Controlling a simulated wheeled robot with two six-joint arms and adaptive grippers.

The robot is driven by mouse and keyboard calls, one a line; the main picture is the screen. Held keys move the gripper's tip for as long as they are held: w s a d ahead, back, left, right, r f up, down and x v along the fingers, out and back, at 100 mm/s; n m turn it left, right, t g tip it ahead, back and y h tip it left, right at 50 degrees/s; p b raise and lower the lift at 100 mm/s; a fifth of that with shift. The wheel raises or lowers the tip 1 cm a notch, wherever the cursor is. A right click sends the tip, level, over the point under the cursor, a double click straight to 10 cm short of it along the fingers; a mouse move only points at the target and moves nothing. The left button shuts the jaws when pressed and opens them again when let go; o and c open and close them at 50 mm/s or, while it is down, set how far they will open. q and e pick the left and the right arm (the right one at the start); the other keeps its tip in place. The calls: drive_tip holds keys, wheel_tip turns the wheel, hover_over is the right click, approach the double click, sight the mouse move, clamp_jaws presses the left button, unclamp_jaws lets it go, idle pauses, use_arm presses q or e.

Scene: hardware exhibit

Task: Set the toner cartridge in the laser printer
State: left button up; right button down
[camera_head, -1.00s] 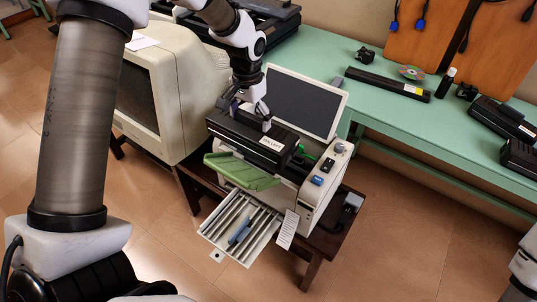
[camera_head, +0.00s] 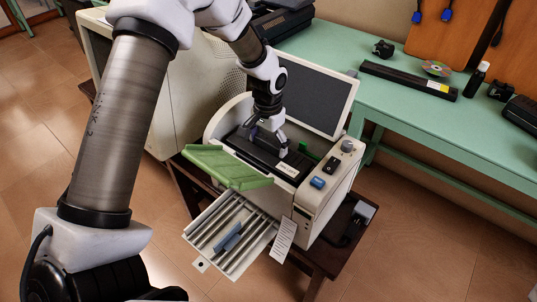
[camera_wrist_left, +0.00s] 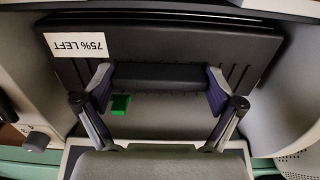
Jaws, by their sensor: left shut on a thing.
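The toner cartridge (camera_head: 262,156) is black, with a white label that reads "75% LEFT" in the left wrist view (camera_wrist_left: 180,52). It lies level inside the open top of the cream laser printer (camera_head: 333,192); I cannot tell whether it rests on the bottom. My left gripper (camera_head: 269,143) reaches down from above and is shut on the cartridge's raised handle, with a finger at each end in the left wrist view (camera_wrist_left: 159,78). The printer's dark-faced lid (camera_head: 313,100) stands up behind. My right gripper is out of view.
A green flap (camera_head: 228,168) hangs open at the printer's front, above a ribbed tray (camera_head: 212,225) holding a blue piece. A green lever (camera_head: 309,150) sits right of the cartridge. A beige monitor (camera_head: 185,95) stands left. The green bench (camera_head: 420,120) behind holds several items.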

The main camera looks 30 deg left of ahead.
sight(267, 150)
use_arm(q)
wheel_tip(267, 150, down, 4)
drive_tip(key=shift+a+r, duration=0.1)
drive_tip(key=shift+r, duration=0.1)
drive_tip(key=shift+w+f, duration=0.1)
drive_tip(key=shift+f, duration=0.15)
drive_tip(key=shift+f, duration=0.15)
drive_tip(key=o, duration=1.5)
drive_tip(key=shift+f, duration=0.1)
drive_tip(key=shift+c, duration=0.2)
wheel_tip(267, 150, up, 13)
drive_tip(key=shift+f, duration=0.2)
